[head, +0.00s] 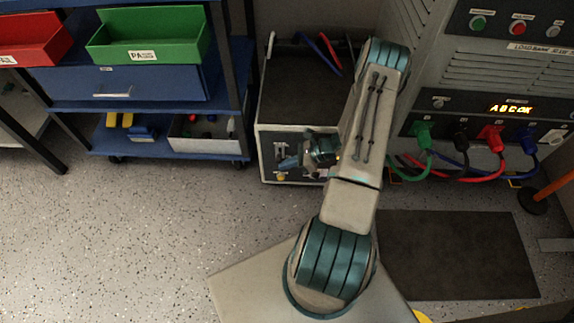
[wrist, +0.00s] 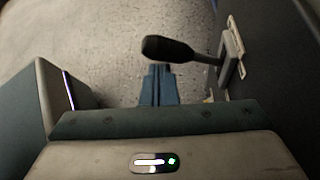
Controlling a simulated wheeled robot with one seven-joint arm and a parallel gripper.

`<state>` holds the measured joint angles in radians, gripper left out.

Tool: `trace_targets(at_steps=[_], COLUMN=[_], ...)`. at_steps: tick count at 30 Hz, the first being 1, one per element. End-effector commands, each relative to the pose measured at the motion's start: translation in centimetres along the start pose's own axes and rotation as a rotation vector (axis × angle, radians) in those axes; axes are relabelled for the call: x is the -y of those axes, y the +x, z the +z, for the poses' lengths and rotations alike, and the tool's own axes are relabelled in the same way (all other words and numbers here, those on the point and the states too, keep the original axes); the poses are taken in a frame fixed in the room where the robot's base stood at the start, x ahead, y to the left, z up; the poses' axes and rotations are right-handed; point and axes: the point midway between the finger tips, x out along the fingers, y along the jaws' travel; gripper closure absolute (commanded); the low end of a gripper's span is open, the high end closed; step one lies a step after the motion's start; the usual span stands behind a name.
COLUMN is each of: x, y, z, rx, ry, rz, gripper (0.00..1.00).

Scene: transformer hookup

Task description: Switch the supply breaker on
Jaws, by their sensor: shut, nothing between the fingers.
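A black lever handle (wrist: 168,48) sticks out to the left from a light plate (wrist: 231,55) on a dark panel in the wrist view; it looks like the breaker's handle. My gripper (wrist: 157,72) is shut and empty, with its blue-teal fingers pointing at the handle's free end. Its tips show just below the handle in that view; I cannot tell whether they touch it. In the head view my gripper (head: 287,163) is in front of the low grey cabinet's front panel (head: 268,160). My wrist hides much of that panel, and the lever is not clear there.
The load bank (head: 465,100) at right reads "ABC OK" and has green, black, red and blue plugs with cables hanging low. A blue shelf (head: 228,90) with red and green bins stands left. A dark mat (head: 455,255) lies at right; speckled floor is clear at left.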

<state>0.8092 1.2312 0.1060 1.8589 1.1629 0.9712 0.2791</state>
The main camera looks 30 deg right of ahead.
Motion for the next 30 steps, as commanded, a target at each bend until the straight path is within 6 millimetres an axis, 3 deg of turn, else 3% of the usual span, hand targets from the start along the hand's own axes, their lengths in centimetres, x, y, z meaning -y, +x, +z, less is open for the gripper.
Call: trace_targets(at_steps=[25,30], x=[0.4,0.4], y=[-0.5,-1.8], z=[0.8,0.9], rx=[0.003,0.004], ry=[-0.002,-0.003], rz=[-0.004,-0.007], gripper=[1.00,1.00])
